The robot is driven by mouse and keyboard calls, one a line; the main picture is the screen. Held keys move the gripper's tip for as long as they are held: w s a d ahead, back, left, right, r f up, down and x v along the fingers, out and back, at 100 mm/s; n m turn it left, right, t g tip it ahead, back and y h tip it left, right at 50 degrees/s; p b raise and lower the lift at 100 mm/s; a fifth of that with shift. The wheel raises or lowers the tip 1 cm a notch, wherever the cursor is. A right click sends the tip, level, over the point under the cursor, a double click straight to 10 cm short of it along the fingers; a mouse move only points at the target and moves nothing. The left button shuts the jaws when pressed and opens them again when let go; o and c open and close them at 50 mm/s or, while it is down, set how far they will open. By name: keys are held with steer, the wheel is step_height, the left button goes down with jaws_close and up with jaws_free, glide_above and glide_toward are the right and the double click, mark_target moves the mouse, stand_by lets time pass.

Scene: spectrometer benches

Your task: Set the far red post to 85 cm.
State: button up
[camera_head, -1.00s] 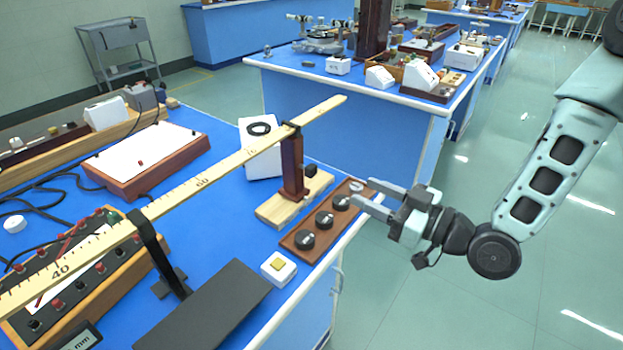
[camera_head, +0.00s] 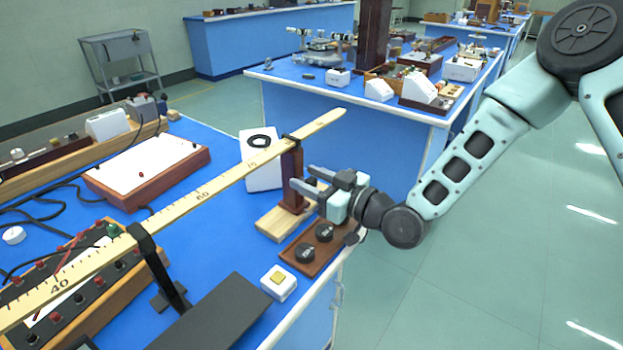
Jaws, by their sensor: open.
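The far red post (camera_head: 291,162) is dark red-brown and stands upright on a pale wooden base (camera_head: 271,221). A dark clip at its top meets the long wooden ruler (camera_head: 180,210). The post stands beyond a mark that looks like 70, but its exact reading is too small to tell. My gripper (camera_head: 300,176) is open, its two fingers pointing left at the post's height. The fingertips overlap or lie right beside the post. I cannot tell whether they touch it or straddle it. My gripper hides part of the post's right side and base.
A nearer black post (camera_head: 158,262) also holds the ruler. A brown tray with black knobs (camera_head: 288,259) lies below my gripper, and a white block with a yellow top (camera_head: 278,283) is near the edge. A white-topped box (camera_head: 150,165) stands behind the ruler.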

jaws_close()
steer(key=w+d, duration=0.2)
steer(key=w, duration=0.1)
steer(key=shift+w+d+b, duration=0.1)
steer(key=shift+d+b, duration=0.15)
steer(key=shift+b, duration=0.15)
jaws_free()
